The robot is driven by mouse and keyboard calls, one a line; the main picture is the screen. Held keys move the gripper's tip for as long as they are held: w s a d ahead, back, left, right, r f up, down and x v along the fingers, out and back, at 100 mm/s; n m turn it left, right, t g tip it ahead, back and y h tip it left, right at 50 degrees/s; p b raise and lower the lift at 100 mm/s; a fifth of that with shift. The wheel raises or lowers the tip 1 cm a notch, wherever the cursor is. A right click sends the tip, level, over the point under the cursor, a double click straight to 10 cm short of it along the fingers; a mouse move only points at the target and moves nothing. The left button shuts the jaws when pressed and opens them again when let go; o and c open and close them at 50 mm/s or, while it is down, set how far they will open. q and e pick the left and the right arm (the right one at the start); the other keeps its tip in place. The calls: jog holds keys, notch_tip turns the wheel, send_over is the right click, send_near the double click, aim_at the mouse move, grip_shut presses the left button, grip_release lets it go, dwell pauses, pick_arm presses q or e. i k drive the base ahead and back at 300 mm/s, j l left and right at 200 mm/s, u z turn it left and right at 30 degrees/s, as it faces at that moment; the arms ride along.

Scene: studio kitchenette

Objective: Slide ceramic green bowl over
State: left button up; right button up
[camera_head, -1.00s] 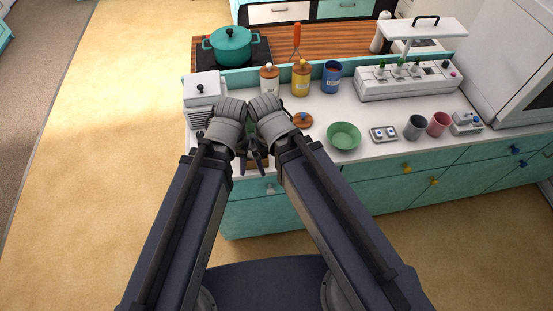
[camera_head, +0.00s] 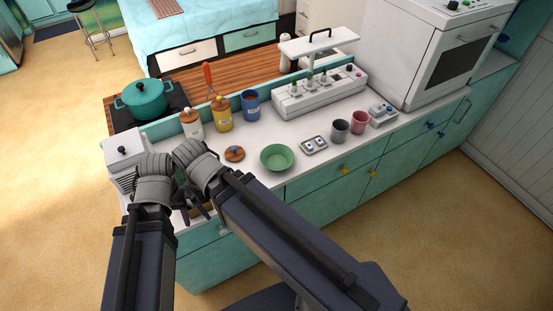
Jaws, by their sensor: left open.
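The green bowl (camera_head: 277,157) stands upright and empty on the white counter, near its front edge. My left gripper (camera_head: 193,207) is small and dark, low by the counter's front left part, apart from the bowl and to its left. It is open, with nothing seen between its fingers. My right arm runs up from the lower right to the same spot, left of the bowl. Its gripper is mostly hidden among the arm links, so I cannot tell its fingers.
A wooden lid (camera_head: 235,154) lies left of the bowl, and a small switch plate (camera_head: 313,146) lies right of it. A grey cup (camera_head: 340,131) and a pink cup (camera_head: 359,122) stand further right. Canisters, including a blue one (camera_head: 251,105), line the back.

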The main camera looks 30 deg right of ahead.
aim_at(278, 157)
jog(key=k+l, duration=0.1)
jog(key=l, duration=0.3)
jog(key=k+l, duration=0.15)
jog(key=l, duration=0.3)
jog(key=k+l, duration=0.1)
jog(key=l, duration=0.3)
jog(key=k+l, duration=0.15)
jog(key=l, duration=0.3)
jog(key=i+u, duration=0.05)
